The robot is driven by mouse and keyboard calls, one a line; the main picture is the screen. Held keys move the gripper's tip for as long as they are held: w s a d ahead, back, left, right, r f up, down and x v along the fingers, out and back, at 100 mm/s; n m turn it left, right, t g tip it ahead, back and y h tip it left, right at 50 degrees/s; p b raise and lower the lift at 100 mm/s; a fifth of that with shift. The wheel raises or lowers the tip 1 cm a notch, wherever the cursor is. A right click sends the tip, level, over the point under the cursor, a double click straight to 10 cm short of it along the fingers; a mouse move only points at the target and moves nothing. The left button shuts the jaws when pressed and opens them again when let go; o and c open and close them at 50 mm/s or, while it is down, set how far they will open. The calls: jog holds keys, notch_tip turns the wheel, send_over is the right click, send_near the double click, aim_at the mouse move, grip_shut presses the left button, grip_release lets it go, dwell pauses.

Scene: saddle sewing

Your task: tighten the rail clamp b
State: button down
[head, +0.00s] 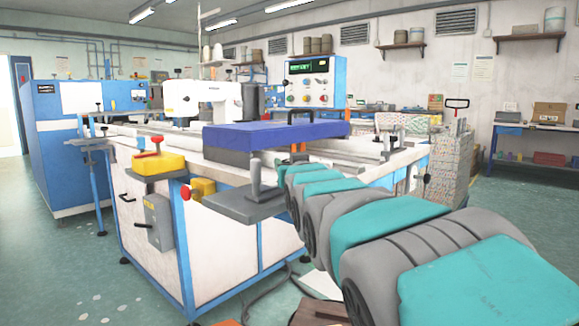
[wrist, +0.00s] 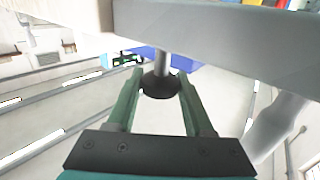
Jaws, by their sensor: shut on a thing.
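In the wrist view a dark round knob (wrist: 160,86) on a short grey post sits between the two green fingers of my gripper (wrist: 160,92). My gripper is shut on this knob. The post meets a wide grey bar (wrist: 215,22) across the top of the view. In the head view my arm reaches to the front edge of the sewing bench, and my gripper is mostly hidden there. I cannot tell which clamp carries letter b.
A blue block (head: 262,135) lies on the white bench (head: 215,178) behind my arm's end. The floor at left is clear.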

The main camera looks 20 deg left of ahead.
jog(key=shift+r+m+t+h, duration=0.3)
jog(key=shift+r+h, duration=0.1)
jog(key=shift+f+h, duration=0.3)
jog(key=shift+c, duration=1.4)
grip_release()
jog(key=shift+f, duration=0.1)
